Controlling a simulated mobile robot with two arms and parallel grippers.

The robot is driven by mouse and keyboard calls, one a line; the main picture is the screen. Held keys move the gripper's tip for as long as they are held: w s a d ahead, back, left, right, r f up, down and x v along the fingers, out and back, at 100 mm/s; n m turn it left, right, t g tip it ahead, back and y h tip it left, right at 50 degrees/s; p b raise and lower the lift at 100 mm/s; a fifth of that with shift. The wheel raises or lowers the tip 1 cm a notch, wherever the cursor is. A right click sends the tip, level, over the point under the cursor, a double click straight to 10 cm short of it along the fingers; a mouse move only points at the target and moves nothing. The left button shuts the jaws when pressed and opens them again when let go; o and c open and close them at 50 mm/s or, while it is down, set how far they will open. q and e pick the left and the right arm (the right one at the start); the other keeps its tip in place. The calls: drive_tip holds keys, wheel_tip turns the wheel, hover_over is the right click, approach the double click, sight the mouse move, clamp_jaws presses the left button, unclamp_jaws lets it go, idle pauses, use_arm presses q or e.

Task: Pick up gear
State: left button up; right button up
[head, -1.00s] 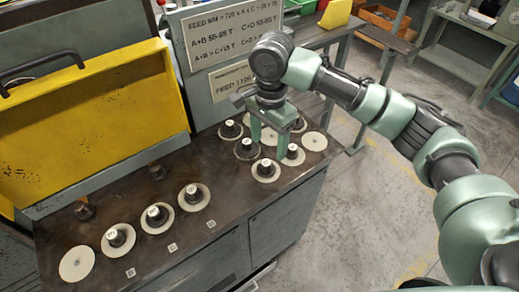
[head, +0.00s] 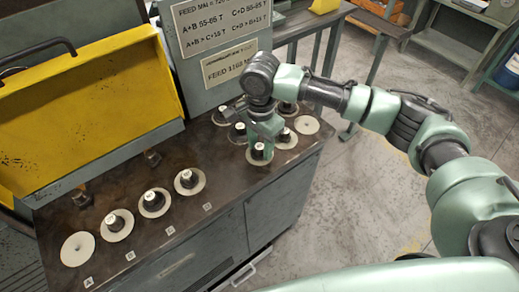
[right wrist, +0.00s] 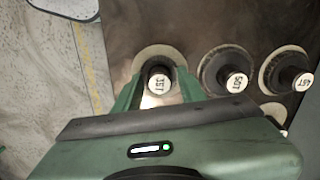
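My right gripper (head: 260,150) points down over a pale gear (head: 259,159) at the front of the group on the cabinet's right side. In the right wrist view its two fingers (right wrist: 159,84) stand either side of the dark hub of this gear (right wrist: 158,55), which has a printed white top. The fingers look open, with a slight gap to the hub; contact cannot be made out. The gear rests on the cabinet top. Other hubbed gears stand close by, among them one to the right (head: 285,137) and one behind (head: 238,133). My left gripper is not in view.
A row of gears on the cabinet top (head: 225,215) includes one gear (head: 189,180) near label D and a flat disc (head: 77,249) near A. Another flat disc (head: 307,125) lies at the right corner. A yellow cover (head: 90,110) and a sign panel (head: 225,65) stand behind.

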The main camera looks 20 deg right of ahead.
sight(261, 145)
clamp_jaws()
drive_tip(key=shift+r, duration=0.1)
wheel_tip(261, 145, up, 20)
drive_tip(key=shift+p, duration=0.45)
